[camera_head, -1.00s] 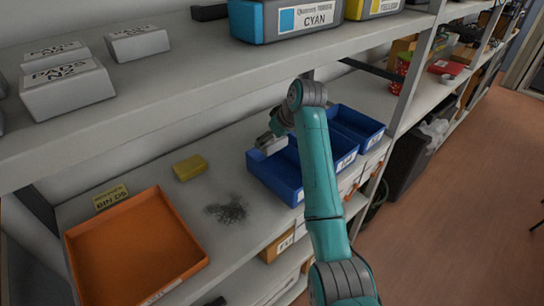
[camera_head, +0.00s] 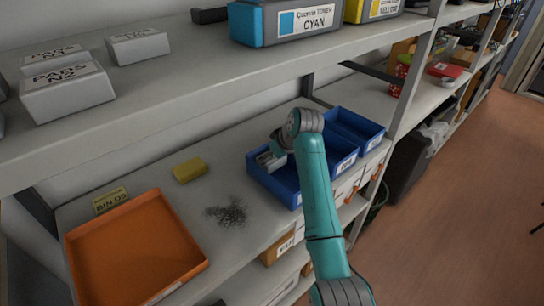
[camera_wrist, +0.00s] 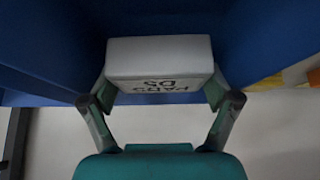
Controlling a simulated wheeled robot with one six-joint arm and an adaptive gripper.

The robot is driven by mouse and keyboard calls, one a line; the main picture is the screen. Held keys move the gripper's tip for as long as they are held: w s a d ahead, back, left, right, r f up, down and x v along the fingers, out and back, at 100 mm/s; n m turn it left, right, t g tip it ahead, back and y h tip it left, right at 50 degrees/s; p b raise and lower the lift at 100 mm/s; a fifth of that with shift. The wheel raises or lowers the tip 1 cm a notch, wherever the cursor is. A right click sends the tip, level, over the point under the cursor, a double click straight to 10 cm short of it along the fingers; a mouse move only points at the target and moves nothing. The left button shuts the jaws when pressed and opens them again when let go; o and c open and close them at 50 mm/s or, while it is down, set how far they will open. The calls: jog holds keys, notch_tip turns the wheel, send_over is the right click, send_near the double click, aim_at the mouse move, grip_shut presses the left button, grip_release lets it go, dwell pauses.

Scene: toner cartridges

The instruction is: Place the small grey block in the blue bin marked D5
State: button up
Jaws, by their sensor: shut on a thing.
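The small grey block (camera_wrist: 159,60), lettered "PADS D5", is between the fingers of my gripper (camera_wrist: 160,98) in the wrist view. In the head view, my gripper (camera_head: 272,158) is down inside the left part of the nearer blue bin (camera_head: 285,197), shut on the block (camera_head: 266,160). Blue walls surround the block in the wrist view. I cannot tell whether it touches the bin floor. The bin's front label is too small to read. A second blue bin (camera_head: 372,142) stands behind it to the right.
An orange tray (camera_head: 190,232) lies at the left, with a yellow card (camera_head: 110,199) behind it that seems to read "BIN D5". A yellow block (camera_head: 190,169) and a dark scribble-like patch (camera_head: 230,212) lie between. The upper shelf (camera_head: 190,90) with grey boxes and toner overhangs.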

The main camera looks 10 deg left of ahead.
jog(key=shift+f, duration=0.3)
jog(key=o, duration=0.9)
jog(key=shift+r, duration=0.3)
jog(key=v, duration=1.2)
jog(key=shift+r, duration=0.3)
